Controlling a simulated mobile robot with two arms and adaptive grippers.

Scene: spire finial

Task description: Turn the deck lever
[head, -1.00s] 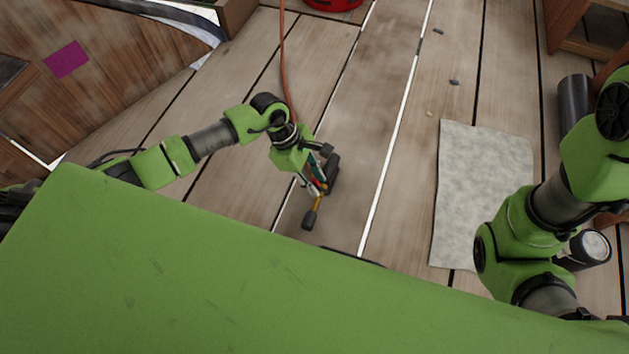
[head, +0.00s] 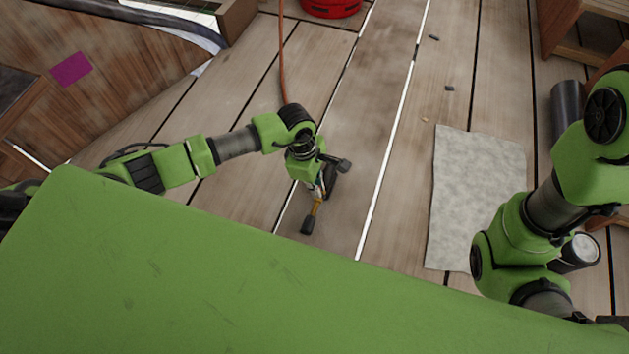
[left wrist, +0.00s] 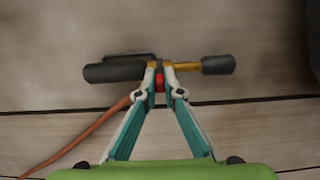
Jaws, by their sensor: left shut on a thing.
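The deck lever is a short bar with a dark grip at each end and a yellow shaft (head: 314,209). In the left wrist view its thick dark end (left wrist: 112,72) lies to the left and its yellow shaft (left wrist: 188,66) and black grip (left wrist: 219,65) to the right. My left gripper (head: 320,187) reaches down over the lever. In the left wrist view its two teal-and-white fingers (left wrist: 160,74) close around the bar's middle, with a red piece between the tips. The lever's mount is hidden. My right arm shows at the right, but its gripper is not visible.
An orange hose (head: 282,60) runs along the plank floor and passes behind the left finger in the left wrist view. A grey mat (head: 475,195) lies to the right. A wooden wall (head: 110,75), red bucket-like object (head: 331,8) and wooden shelf (head: 580,30) stand farther off.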

